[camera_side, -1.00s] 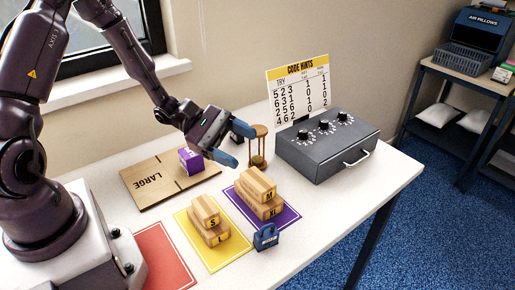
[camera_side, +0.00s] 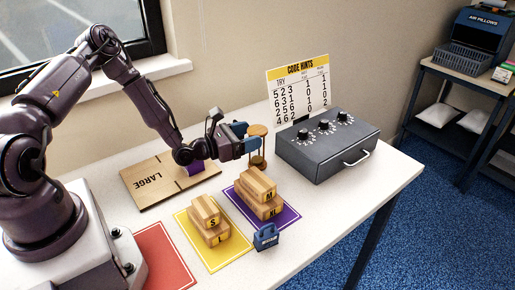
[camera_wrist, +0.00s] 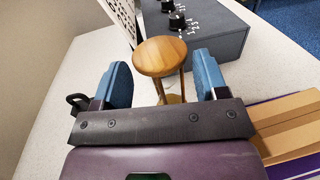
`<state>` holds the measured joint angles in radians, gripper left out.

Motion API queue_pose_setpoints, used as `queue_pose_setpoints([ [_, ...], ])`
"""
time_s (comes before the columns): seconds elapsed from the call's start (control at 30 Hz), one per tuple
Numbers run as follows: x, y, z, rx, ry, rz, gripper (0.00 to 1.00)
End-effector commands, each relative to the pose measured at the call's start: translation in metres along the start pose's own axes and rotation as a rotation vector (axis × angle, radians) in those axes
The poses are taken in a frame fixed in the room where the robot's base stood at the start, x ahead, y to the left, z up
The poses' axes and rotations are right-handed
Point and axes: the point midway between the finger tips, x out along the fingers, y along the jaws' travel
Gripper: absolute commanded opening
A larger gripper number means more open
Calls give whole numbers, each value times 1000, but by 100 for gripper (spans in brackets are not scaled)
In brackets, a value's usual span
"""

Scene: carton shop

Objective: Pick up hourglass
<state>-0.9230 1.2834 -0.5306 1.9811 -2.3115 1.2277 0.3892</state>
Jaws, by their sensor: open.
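The hourglass (camera_side: 257,147) stands upright on the white table, left of the grey box, with round wooden ends. In the wrist view its wooden top (camera_wrist: 160,57) shows ahead of the palm, between the two blue fingers; its lower part is partly hidden by my gripper. My gripper (camera_side: 246,138) is open, level and low, pointing at the hourglass. In the wrist view my gripper (camera_wrist: 163,80) has a finger on each side of the hourglass, with visible gaps. I cannot tell whether anything touches.
The grey box with dials (camera_side: 328,146) stands just right of the hourglass, with the code hints card (camera_side: 299,90) behind it. Stacked cartons (camera_side: 257,193) sit on a purple mat in front.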

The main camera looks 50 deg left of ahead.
Motion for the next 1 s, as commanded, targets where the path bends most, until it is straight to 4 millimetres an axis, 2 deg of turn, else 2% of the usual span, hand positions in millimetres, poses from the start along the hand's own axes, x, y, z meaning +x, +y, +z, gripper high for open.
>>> queue_pose_setpoints([
  [0.1, 0, -1, -25, -4, 2, 0, 66],
  [0.2, 19, 0, -20, 2, -4, -2, 66],
  [0.3, 28, -1, -20, 2, -2, -3, 66],
  [0.57, 30, 0, -20, 0, -2, -2, 66],
  [0.6, 30, 0, -20, 0, -2, -2, 62],
  [0.8, 30, 0, -20, 0, -1, -2, 19],
  [1.0, 30, 0, -20, 0, -2, -2, 18],
])
